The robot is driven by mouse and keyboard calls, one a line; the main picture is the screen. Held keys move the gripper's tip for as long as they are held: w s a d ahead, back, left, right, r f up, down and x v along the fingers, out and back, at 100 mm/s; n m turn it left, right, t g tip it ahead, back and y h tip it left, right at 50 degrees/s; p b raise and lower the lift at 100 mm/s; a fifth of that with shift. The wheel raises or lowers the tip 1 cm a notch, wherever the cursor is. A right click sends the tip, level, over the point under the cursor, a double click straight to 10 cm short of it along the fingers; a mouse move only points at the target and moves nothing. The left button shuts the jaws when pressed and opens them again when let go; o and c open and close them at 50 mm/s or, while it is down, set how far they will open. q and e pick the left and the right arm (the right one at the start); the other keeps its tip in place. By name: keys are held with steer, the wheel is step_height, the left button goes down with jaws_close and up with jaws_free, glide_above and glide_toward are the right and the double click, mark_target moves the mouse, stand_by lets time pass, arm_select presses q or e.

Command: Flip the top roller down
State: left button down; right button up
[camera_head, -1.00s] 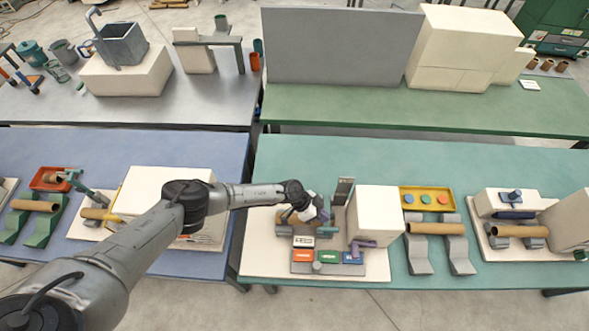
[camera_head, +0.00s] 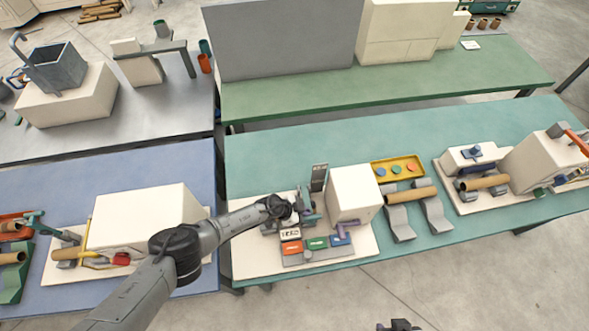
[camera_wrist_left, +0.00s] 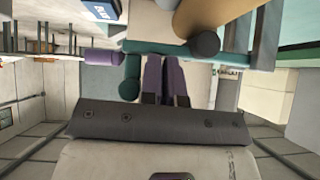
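The winder (camera_head: 353,193) is a cream box on a cream base plate (camera_head: 250,262) in the head view. My left gripper (camera_head: 290,213) is over the left part of this plate and hides much of the roller area. A teal piece of the roller assembly (camera_head: 308,218) shows beside it. In the left wrist view a teal bar (camera_wrist_left: 170,47) with a dark teal round end crosses close in front of the left fingertips (camera_wrist_left: 160,62). The purple fingers are together, with nothing visible between them; contact with the bar is unclear. A brown tube (camera_wrist_left: 215,14) lies beyond. The dark tip of my right gripper (camera_head: 399,326) barely shows at the bottom edge.
Red, green and blue labelled blocks (camera_head: 317,243) sit at the plate's front, with a purple lever (camera_head: 348,226) nearby. A dark upright panel (camera_head: 319,177) stands behind. A tube on grey supports (camera_head: 410,194) and a yellow tray (camera_head: 398,158) are to the right.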

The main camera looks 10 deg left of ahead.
arm_select(q)
steer(key=shift+s+a+f, duration=0.15)
steer(key=shift+s+f, duration=0.05)
steer(key=shift+f, duration=0.1)
steer(key=shift+r+p, duration=0.5)
steer(key=shift+p, duration=0.1)
steer(key=w+d+r+p+v, duration=0.1)
steer(key=r+p+v, duration=0.1)
steer(key=p+v, duration=0.6)
steer(key=shift+v, duration=1.85)
steer(key=shift+d+r, duration=0.15)
steer(key=shift+r, duration=0.1)
